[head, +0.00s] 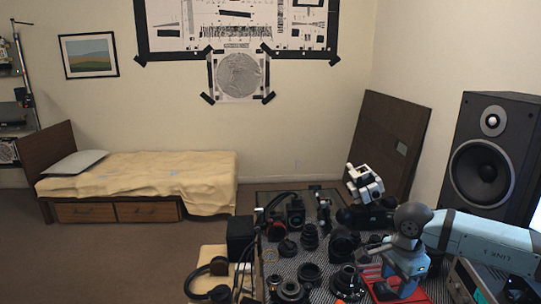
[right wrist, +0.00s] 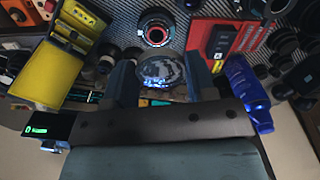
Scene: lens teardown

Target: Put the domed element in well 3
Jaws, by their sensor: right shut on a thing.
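My right gripper (right wrist: 161,75) is shut on a round, clear glass disc, the domed element (right wrist: 163,71), held between its two fingertips. Its dome cannot be made out from this angle. In the head view my right gripper (head: 400,288) points down at the table's front right, over a red object (head: 372,274). The glass cannot be made out there. Numbered wells cannot be picked out in either view. My left gripper is not in view.
The patterned table is crowded with black lenses and camera parts, among them a lens (head: 347,281) left of the gripper. A dark ring with a red inner band (right wrist: 156,33), a red case (right wrist: 222,45), a yellow object (right wrist: 62,62) and a blue bottle (right wrist: 246,86) surround the gripper.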

